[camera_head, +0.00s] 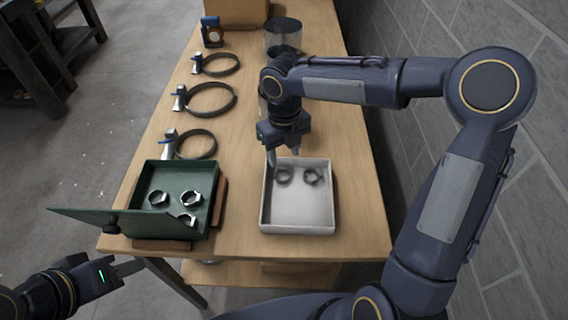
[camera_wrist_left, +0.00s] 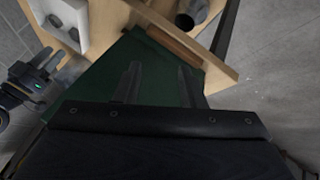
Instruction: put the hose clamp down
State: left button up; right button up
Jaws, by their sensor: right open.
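Two small metal hose clamps (camera_head: 283,175) (camera_head: 313,176) lie side by side in the far part of the white tray (camera_head: 297,228). Several more small clamps (camera_head: 158,198) lie in the green box (camera_head: 147,180), whose lid (camera_head: 75,214) stands open to the left. My right gripper (camera_head: 284,156) is open, pointing down just above the tray's far edge, close to the two clamps, and holds nothing that I can see. My left gripper (camera_head: 130,268) is off the table at lower left; in the left wrist view its fingers (camera_wrist_left: 157,85) are apart and empty, before the green lid (camera_wrist_left: 150,70).
Several large ring clamps (camera_head: 210,99) lie along the table's left side. Dark cylinders (camera_head: 283,36) and a cardboard box (camera_head: 236,10) stand at the far end. A block wall (camera_head: 440,30) runs along the right.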

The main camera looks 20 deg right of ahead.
jog(key=s+d+r+m, duration=0.4)
jog(key=s+r+m, duration=0.1)
jog(key=r+m, duration=0.25)
jog(key=s+d+f+m+t+y, duration=0.1)
jog(key=s+m, duration=0.7)
jog(key=m, duration=0.9)
jog(key=s+d+f+m+t+y, duration=0.1)
jog(key=s+m+t, duration=0.3)
jog(key=s+m, duration=0.5)
jog(key=d+m+y, duration=0.1)
jog(key=m, duration=0.6)
jog(key=shift+d+f+m+t+y, duration=0.2)
jog(key=shift+d+m+t+y, duration=0.1)
jog(key=shift+m+y, duration=0.1)
